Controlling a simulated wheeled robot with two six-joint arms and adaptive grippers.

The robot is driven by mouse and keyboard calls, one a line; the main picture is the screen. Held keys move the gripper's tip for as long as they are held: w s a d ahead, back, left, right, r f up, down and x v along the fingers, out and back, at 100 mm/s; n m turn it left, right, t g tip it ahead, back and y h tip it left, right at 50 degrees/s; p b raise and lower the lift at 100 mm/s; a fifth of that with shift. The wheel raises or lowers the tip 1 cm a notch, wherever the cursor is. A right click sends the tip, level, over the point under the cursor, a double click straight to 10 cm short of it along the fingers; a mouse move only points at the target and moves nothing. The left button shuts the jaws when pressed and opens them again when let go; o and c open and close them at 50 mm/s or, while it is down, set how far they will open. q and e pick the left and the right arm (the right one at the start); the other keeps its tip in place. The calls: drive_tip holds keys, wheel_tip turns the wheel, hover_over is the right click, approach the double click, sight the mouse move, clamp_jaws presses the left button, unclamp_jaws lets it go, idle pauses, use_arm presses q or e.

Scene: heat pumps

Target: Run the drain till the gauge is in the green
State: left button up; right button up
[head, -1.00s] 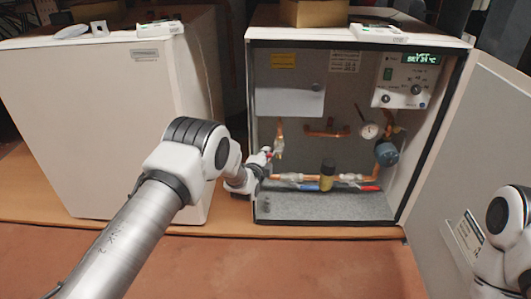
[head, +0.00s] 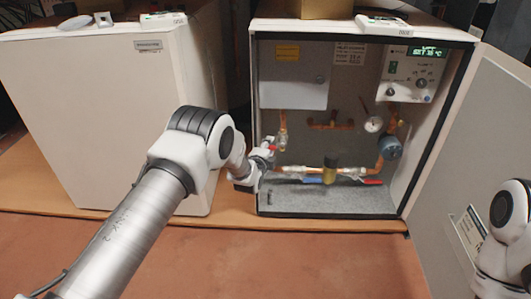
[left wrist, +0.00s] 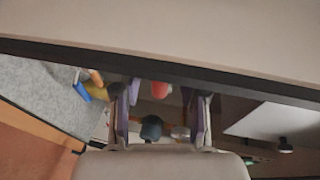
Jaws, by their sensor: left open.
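The open heat pump cabinet (head: 445,100) shows its copper pipework inside. A round white gauge (head: 374,124) sits on the right side of the pipes; its needle and any green band are too small to read. A small red handle (head: 273,148) is on the left vertical pipe, and a red part also shows in the left wrist view (left wrist: 160,90). My left gripper (head: 264,157) is at the cabinet's left opening edge, close to this red handle. In the left wrist view its fingers (left wrist: 160,108) are apart, with the red part between them, beyond the tips. My right gripper is out of view.
A blue handle (head: 312,181) and a red handle (head: 372,182) lie along the lower pipe, with a brass-and-black part (head: 330,170) between them. The open door (head: 465,150) stands at the right. A closed white unit (head: 100,120) stands at the left.

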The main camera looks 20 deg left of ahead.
use_arm(q)
drive_tip(key=s+r, duration=0.2)
drive_tip(key=s, duration=0.9)
drive_tip(key=shift+s+d+r, duration=0.15)
idle(1.1)
